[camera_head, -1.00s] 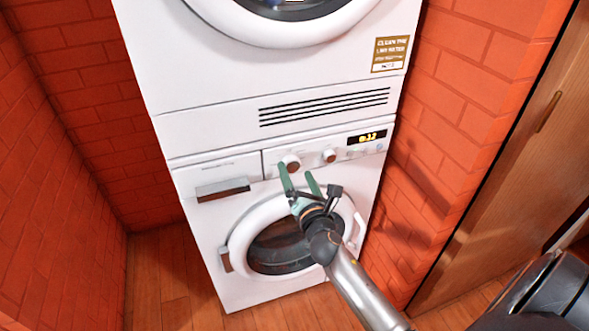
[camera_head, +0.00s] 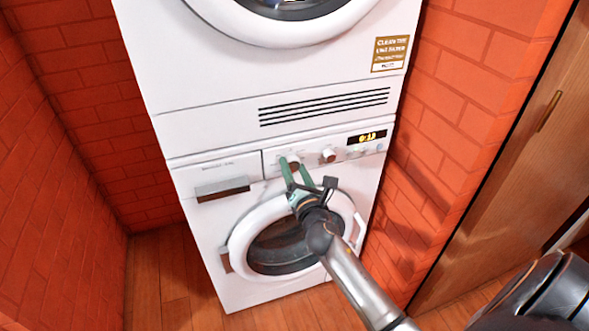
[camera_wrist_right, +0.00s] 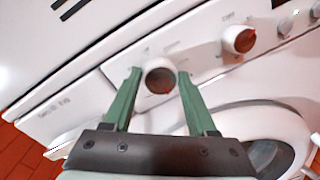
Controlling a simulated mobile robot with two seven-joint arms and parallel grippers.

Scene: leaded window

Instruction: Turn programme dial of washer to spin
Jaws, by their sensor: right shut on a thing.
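The lower white washer (camera_head: 215,240) has a control panel with two round knobs. The left knob (camera_wrist_right: 159,80), likely the programme dial, has a dark brownish face with a red mark and a pale rim. My right gripper (camera_head: 291,164) reaches it from below, its two green fingers on either side of it. The panel lettering is too blurred to read. My left gripper is out of view.
A lit yellow display (camera_head: 372,137) sits right of the knobs. A drawer handle (camera_head: 222,188) is to the left, the round door (camera_head: 283,246) below. A second machine (camera_head: 270,80) is stacked above. Brick walls (camera_head: 65,85) flank both sides.

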